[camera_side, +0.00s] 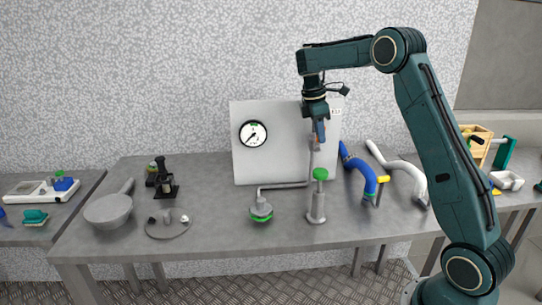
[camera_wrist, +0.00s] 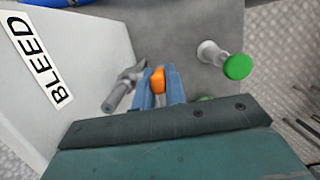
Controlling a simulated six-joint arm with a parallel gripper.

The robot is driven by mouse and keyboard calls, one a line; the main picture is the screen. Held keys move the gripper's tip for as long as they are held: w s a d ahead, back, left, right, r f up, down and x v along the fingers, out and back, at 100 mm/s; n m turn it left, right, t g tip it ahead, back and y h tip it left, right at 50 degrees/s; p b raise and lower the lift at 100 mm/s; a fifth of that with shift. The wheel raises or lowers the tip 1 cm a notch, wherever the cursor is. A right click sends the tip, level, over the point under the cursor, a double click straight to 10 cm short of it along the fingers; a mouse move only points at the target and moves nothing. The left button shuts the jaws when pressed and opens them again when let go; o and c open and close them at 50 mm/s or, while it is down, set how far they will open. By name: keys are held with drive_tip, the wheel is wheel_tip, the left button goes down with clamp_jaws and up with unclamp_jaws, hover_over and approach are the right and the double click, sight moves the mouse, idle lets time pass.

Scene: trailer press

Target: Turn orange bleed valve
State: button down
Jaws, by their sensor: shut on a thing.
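The orange bleed valve (camera_wrist: 157,80) shows between the blue fingertips of my gripper (camera_wrist: 159,88) in the wrist view. The gripper is shut on it. In the side view, my gripper (camera_side: 318,134) points down in front of the right part of the white panel (camera_side: 270,165), and the valve is a small orange spot (camera_side: 317,146) at its tips. A grey pipe runs below the valve. The valve's handle is partly hidden by the fingers, so its angle is hard to tell. A BLEED label (camera_wrist: 38,58) is on the panel at the left of the wrist view.
A grey post with a green knob (camera_side: 320,174) stands close below the gripper; the knob also shows in the wrist view (camera_wrist: 237,67). A round gauge (camera_side: 253,133) is on the panel. A pan (camera_side: 108,210) sits left.

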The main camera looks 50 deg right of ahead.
drive_tip(key=shift+h, duration=0.3)
idle(0.4)
drive_tip(key=c, duration=1.4)
unclamp_jaws()
drive_tip(key=shift+c, duration=0.2)
drive_tip(key=shift+d, duration=0.25)
drive_tip(key=shift+s+d+f+t+y, duration=0.15)
drive_tip(key=shift+s+t+y, duration=0.3)
drive_tip(key=shift+t+y, duration=0.55)
wheel_tip(320, 180, up, 14)
drive_tip(key=s+a+r+m+t, duration=0.25)
drive_tip(key=s+a, duration=0.35)
drive_tip(key=a, duration=0.6)
drive_tip(key=s+a+f+m+t, duration=0.1)
drive_tip(key=s+a+f+m, duration=0.3)
drive_tip(key=s+a, duration=0.5)
drive_tip(key=shift+s, duration=1.1)
